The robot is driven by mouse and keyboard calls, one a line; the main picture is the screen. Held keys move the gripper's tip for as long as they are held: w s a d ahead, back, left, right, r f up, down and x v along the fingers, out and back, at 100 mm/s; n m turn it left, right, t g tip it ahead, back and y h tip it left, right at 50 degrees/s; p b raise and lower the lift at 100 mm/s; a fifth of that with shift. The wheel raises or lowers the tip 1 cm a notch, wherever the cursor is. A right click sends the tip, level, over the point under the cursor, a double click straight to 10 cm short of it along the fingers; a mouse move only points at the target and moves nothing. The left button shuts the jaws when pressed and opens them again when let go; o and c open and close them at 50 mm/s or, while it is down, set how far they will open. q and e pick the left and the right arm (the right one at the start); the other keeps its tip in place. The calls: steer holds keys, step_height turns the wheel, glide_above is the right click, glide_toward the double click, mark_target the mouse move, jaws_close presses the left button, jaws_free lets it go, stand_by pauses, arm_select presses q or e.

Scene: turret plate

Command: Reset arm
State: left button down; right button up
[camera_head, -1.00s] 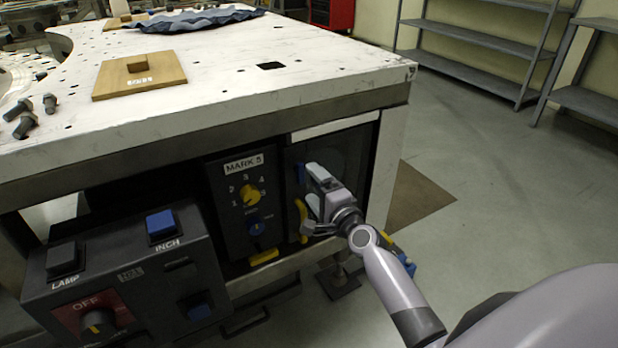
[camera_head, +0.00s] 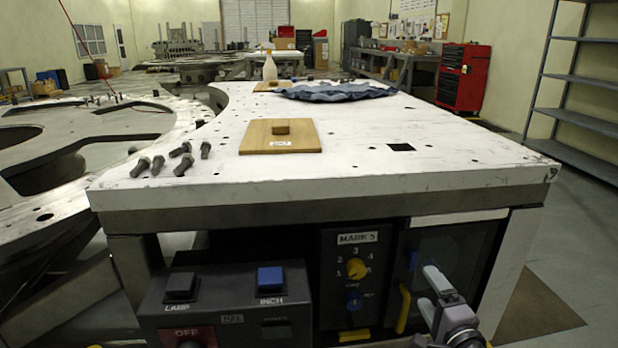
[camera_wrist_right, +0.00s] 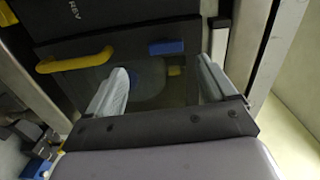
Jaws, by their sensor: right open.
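My right gripper (camera_head: 431,292) is open and empty in front of the dark windowed door (camera_head: 462,260) under the right end of the white table. In the head view its fingers are just right of the door's yellow handle (camera_head: 403,308). In the right wrist view the open fingers (camera_wrist_right: 163,72) point at the door, with the yellow handle (camera_wrist_right: 75,61) to their left and a blue block (camera_wrist_right: 166,47) beyond them. No contact with the door can be made out. My left gripper is not in view.
The white plate-topped table (camera_head: 340,176) holds a wooden board (camera_head: 262,142), several bolts (camera_head: 184,165) and a crumpled blue cloth (camera_head: 335,92). A control box (camera_head: 225,300) and MARK dial panel (camera_head: 340,265) are left of the door. Floor is open at right, before grey shelves (camera_head: 590,117).

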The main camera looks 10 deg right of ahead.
steer(key=s+a+f+n+g+y, duration=0.1)
steer(key=s+a+f+n+g, duration=0.3)
steer(key=s+n, duration=0.35)
steer(key=s+a+f+n+g+y, duration=0.1)
steer(key=s+a+f+n, duration=0.4)
steer(key=s, duration=0.4)
steer(key=s+a+f+n+g, duration=0.3)
steer(key=s+a+f+n, duration=0.15)
steer(key=s+n, duration=0.35)
step_height(320, 180, up, 12)
steer(key=s+d+p, duration=0.1)
steer(key=d+p, duration=0.1)
steer(key=p, duration=1.3)
steer(key=shift+d+m+t, duration=0.15)
steer(key=shift+m+t, duration=0.15)
steer(key=shift+m, duration=0.05)
